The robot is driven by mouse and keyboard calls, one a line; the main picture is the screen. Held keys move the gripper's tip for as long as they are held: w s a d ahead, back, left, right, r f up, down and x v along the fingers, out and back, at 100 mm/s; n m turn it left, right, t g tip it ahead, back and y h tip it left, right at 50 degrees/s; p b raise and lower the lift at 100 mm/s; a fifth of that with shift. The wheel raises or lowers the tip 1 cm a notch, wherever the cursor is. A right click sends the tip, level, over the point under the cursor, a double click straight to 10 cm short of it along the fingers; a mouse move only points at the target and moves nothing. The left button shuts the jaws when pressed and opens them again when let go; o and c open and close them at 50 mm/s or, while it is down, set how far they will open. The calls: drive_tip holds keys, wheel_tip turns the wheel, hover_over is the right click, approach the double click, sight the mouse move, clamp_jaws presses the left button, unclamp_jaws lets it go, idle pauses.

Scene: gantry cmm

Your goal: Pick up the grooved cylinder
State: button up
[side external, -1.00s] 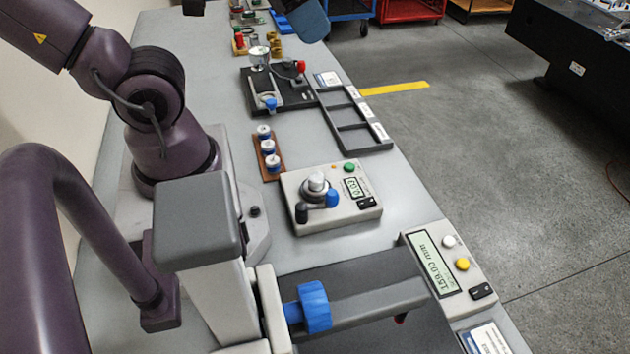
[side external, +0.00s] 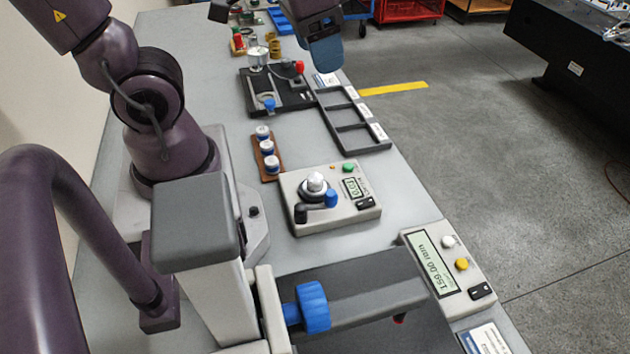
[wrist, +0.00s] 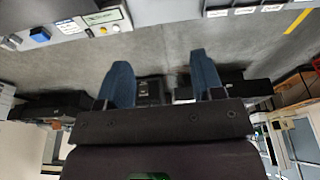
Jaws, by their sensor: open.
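My gripper (side external: 326,50) is at the top of the side external view, above the far right part of the bench. In the wrist view its two blue fingers (wrist: 160,75) stand wide apart with nothing between them. I cannot tell for sure which thing is the grooved cylinder. Small brass-coloured cylindrical pieces (side external: 275,48) stand at the far end of the bench, left of my gripper and apart from it. A silvery cylinder (side external: 258,56) stands on a black fixture beside them. Any grooves are too small to make out.
A black tray with compartments (side external: 352,122) lies along the bench's right edge. A black fixture plate (side external: 290,95), a rack with several blue-and-white pieces (side external: 267,148) and a grey instrument box (side external: 335,215) stand nearby. Open floor (side external: 480,150) lies to the right.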

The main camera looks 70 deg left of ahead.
drive_tip(key=w+a+f+g, duration=0.1)
drive_tip(key=w+f+g, duration=0.1)
drive_tip(key=f+g, duration=0.35)
drive_tip(key=w+a+f+g, duration=0.2)
drive_tip(key=w+f, duration=0.1)
drive_tip(key=f, duration=0.5)
hover_over(315, 178)
drive_tip(key=w+a, duration=0.1)
drive_tip(key=w, duration=0.2)
wheel_tip(315, 178, down, 8)
drive_tip(key=shift+s+r, duration=0.15)
drive_tip(key=shift+r, duration=0.1)
drive_tip(key=shift+d+x, duration=0.15)
drive_tip(key=shift+x, duration=0.75)
drive_tip(key=shift+d+x, duration=0.2)
drive_tip(key=shift+x, duration=0.65)
drive_tip(key=shift+d+x, duration=0.15)
drive_tip(key=shift+x, duration=0.75)
drive_tip(key=shift+s+r, duration=0.1)
drive_tip(key=shift+s, duration=0.05)
drive_tip(key=c, duration=1.1)
